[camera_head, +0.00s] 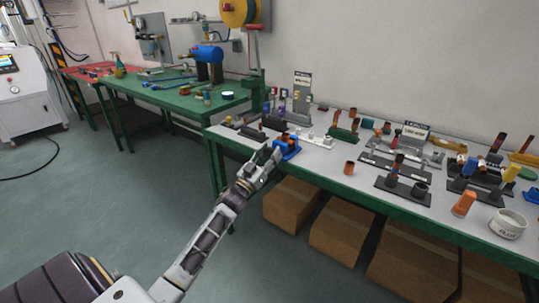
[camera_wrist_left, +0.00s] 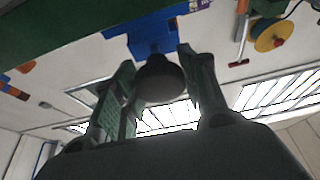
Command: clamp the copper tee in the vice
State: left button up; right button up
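The blue vice (camera_head: 288,146) stands at the near left edge of the white-topped bench, and it also shows in the left wrist view (camera_wrist_left: 150,35). A copper-coloured piece (camera_head: 284,139) is at its top; whether this is the tee, and how it sits in the jaws, is too small to tell. My left gripper (camera_head: 275,156) is at the near side of the vice. In the left wrist view its fingers (camera_wrist_left: 158,65) are on either side of a dark round knob (camera_wrist_left: 161,80) in front of the vice. Whether they press on it is unclear. My right gripper is out of view.
A copper-coloured fitting (camera_head: 349,167) stands on the bench to the right. Several dark stands with parts, an orange block (camera_head: 464,203) and a white bowl (camera_head: 508,224) lie farther right. Cardboard boxes (camera_head: 340,229) are under the bench. A green bench (camera_head: 180,92) is behind left.

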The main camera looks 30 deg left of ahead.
pick_arm(q)
jog(key=c, duration=0.3)
jog(key=shift+m, duration=0.3)
